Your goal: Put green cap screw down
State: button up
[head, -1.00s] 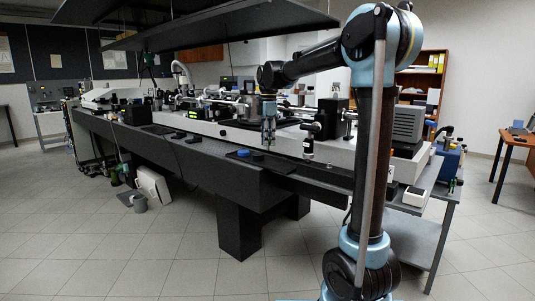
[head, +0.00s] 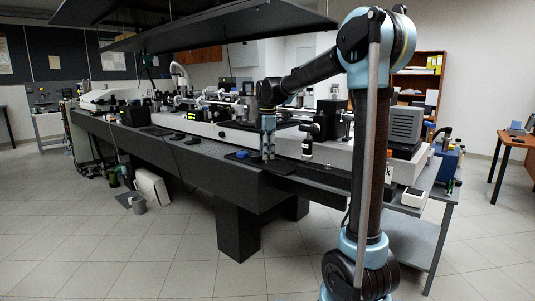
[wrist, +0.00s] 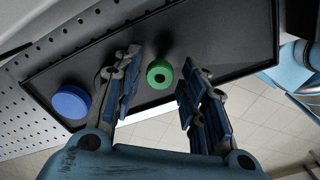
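I cannot make out the green screw in the head view.
A blue cap (wrist: 71,101) lies on the tray left of my gripper; it also shows in the head view (head: 242,154). A perforated table top (wrist: 70,35) borders the tray. A black post mount (head: 307,145) stands right of my gripper. The tray's right part is bare.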

jog(key=shift+r, duration=0.1)
notch_tip(320, 180, up, 12)
dwell(0.8)
